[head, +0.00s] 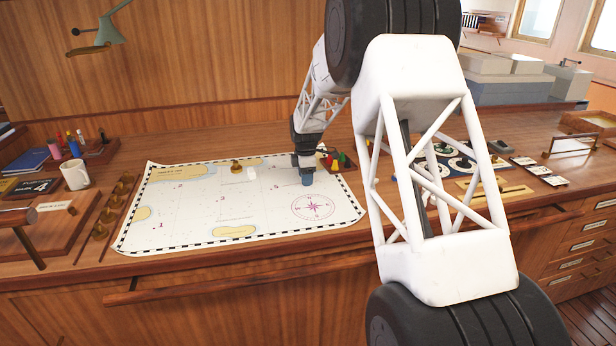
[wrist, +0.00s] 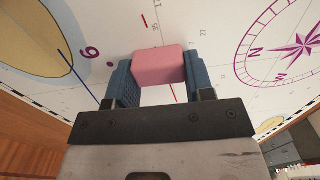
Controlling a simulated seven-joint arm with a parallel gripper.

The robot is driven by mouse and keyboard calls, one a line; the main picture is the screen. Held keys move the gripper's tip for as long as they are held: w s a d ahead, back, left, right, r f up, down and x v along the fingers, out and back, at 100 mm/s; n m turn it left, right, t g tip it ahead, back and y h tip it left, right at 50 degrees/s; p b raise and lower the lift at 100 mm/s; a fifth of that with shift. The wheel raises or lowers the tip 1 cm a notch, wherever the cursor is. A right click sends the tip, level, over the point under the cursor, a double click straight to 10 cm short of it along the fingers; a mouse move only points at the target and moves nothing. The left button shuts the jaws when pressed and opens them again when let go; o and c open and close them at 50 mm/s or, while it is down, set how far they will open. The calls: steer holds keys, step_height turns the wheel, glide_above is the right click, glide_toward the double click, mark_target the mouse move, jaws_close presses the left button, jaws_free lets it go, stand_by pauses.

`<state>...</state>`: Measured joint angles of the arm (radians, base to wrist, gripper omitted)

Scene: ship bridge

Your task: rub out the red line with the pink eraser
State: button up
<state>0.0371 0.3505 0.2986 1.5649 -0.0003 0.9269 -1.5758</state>
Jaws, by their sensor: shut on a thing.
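My gripper (head: 307,178) is over the right half of the white chart (head: 200,215), fingers pointing down. In the wrist view its blue fingers (wrist: 160,78) are shut on the pink eraser (wrist: 160,62). The eraser is hidden in the head view. A short red stroke (wrist: 144,20) shows on the chart beyond the eraser, and a thin red stretch (wrist: 172,92) shows on the near side, between the fingers. The eraser hides the chart between them. I cannot tell whether the eraser touches the paper.
A blue line (wrist: 78,76) lies left of the fingers. The purple compass rose (head: 312,207) is printed at the right. A brass piece (head: 237,166) and a small white block (head: 252,173) stand on the chart. Coloured pieces (head: 338,160) sit just right of my gripper.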

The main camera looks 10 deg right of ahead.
mark_target(281, 187)
steer(key=shift+a+f, duration=0.1)
steer(key=shift+a, duration=0.05)
steer(key=shift+s+a, duration=0.1)
steer(key=shift+a, duration=0.9)
steer(key=shift+a, duration=0.15)
steer(key=shift+s+a, duration=0.1)
steer(key=shift+a, duration=0.85)
steer(key=shift+a, duration=0.15)
steer(key=shift+a, duration=0.95)
steer(key=shift+s+a, duration=0.2)
steer(key=shift+a, duration=0.9)
